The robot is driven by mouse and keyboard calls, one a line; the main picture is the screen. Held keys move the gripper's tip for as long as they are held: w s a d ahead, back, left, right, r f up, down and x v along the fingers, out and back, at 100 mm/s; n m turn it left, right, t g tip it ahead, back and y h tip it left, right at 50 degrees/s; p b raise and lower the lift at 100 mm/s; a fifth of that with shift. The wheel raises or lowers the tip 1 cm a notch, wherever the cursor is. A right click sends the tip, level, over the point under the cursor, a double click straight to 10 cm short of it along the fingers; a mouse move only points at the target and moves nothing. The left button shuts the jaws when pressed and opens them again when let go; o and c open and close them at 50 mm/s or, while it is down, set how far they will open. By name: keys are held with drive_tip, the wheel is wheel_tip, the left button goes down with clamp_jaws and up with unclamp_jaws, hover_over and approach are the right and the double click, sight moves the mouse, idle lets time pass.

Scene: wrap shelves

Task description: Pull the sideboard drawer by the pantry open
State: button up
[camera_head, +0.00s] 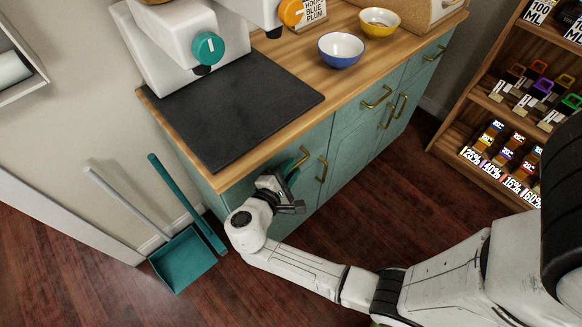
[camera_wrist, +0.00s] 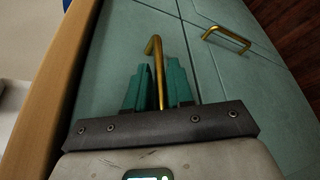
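The sideboard (camera_head: 335,150) is teal with a wooden top and brass handles. Its left-end drawer front looks flush, and that drawer's brass handle (camera_head: 302,157) shows just above my gripper (camera_head: 290,188). In the wrist view the handle (camera_wrist: 158,70) runs between the two teal fingers of my gripper (camera_wrist: 159,88), which sit close on either side of it. The fingers look shut on the handle; its lower part is hidden between them. A door's brass handle (camera_wrist: 227,38) is to the right, apart from the fingers.
A black mat (camera_head: 238,108), a white machine (camera_head: 175,45) and blue (camera_head: 341,50) and yellow (camera_head: 379,22) bowls stand on the top. A teal dustpan (camera_head: 182,260) is on the floor at left. Stocked shelves (camera_head: 510,110) stand at right. Wooden floor (camera_head: 370,215) is clear in front.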

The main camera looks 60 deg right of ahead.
drive_tip(key=shift+d+f, duration=0.1)
drive_tip(key=shift+d, duration=0.25)
drive_tip(key=shift+c, duration=0.2)
clamp_jaws()
